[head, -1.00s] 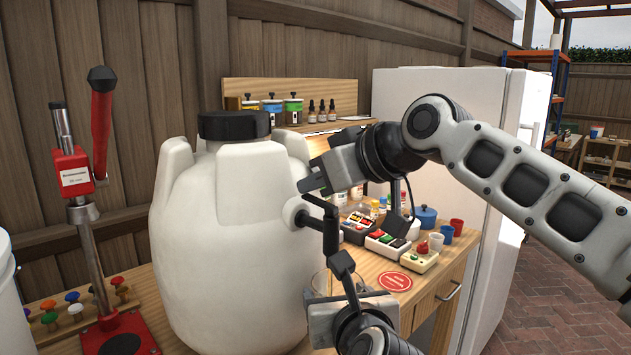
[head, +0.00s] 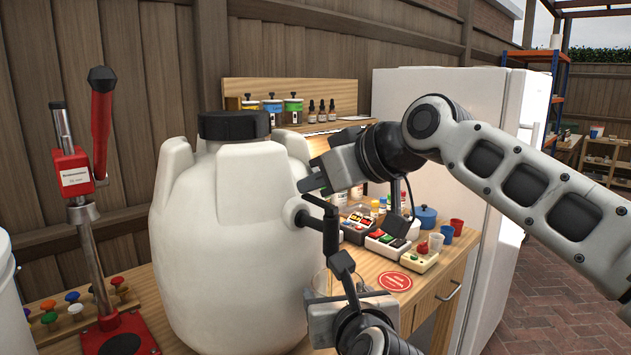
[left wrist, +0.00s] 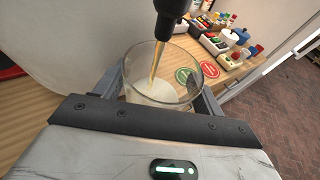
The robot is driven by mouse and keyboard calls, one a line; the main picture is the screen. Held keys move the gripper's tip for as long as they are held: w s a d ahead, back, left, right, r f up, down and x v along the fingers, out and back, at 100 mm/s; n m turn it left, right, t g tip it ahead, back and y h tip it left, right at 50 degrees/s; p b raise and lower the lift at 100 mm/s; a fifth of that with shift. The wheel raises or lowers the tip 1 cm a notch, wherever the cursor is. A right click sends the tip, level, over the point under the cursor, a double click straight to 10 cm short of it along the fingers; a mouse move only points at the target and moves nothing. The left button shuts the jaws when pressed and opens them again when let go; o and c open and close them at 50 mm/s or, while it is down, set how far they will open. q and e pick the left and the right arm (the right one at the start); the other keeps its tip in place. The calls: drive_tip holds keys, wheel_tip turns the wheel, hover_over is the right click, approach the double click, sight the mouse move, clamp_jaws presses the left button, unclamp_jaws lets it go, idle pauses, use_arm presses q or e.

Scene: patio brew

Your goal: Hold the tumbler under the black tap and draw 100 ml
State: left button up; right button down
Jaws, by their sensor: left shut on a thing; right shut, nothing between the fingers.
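My left gripper (head: 334,284) is shut on the clear tumbler (head: 321,284), under the tap. In the left wrist view the tumbler (left wrist: 130,93) sits between my left fingers (left wrist: 160,95), its mouth below the black spout (left wrist: 168,22). A thin amber stream (left wrist: 155,62) runs from the spout into it, and pale, frothy liquid (left wrist: 155,93) covers its bottom. Level marks cannot be read. My right gripper (head: 312,184) is shut and empty, close above the tap; contact cannot be told.
A red bench capper (head: 75,180) stands left of the vessel. A red round coaster (head: 395,281) lies on the wooden bench right of the tumbler, with a green one (left wrist: 187,76) beside it in the wrist view. Small boxes and cups (head: 457,226) crowd the bench behind.

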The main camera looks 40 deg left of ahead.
sight(334, 207)
drive_tip(key=shift+d, duration=0.15)
idle(0.6)
drive_tip(key=shift+d+r, duration=0.25)
drive_tip(key=shift+d, duration=0.4)
drive_tip(key=r, duration=0.1)
drive_tip(key=d+r, duration=0.1)
drive_tip(key=r, duration=0.2)
drive_tip(key=shift+d+r, duration=0.25)
drive_tip(key=shift+d, duration=0.15)
drive_tip(key=v, duration=0.9)
use_arm(q)
drive_tip(key=shift+d, duration=0.15)
idle(0.3)
